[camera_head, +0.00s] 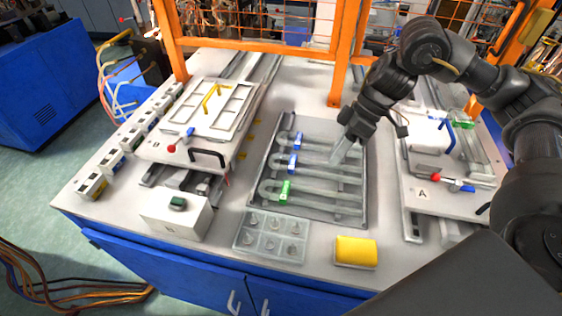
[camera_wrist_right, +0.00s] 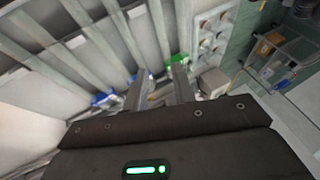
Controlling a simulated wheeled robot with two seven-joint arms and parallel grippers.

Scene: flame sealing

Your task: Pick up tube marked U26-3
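Three clear U-shaped tubes lie side by side in a grey tray (camera_head: 322,127). The far tube (camera_head: 318,147) and the middle tube (camera_head: 325,173) carry blue clips, and the near tube (camera_head: 325,198) carries a green clip (camera_head: 285,190). No marking such as U26-3 is readable. My right gripper (camera_head: 338,158) points down over the tubes, right of the clips; its exact height cannot be told. In the right wrist view its fingers (camera_wrist_right: 160,88) are apart with nothing between them. The green clip (camera_wrist_right: 177,60) shows beyond them. My left gripper is out of view.
A clear plate with several small round parts (camera_head: 272,236) and a yellow block (camera_head: 355,252) lie in front of the tray. A white box (camera_head: 175,213) and a framed fixture (camera_head: 205,108) stand left. Another fixture (camera_head: 450,190) stands right. Orange fence posts (camera_head: 345,55) rise behind.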

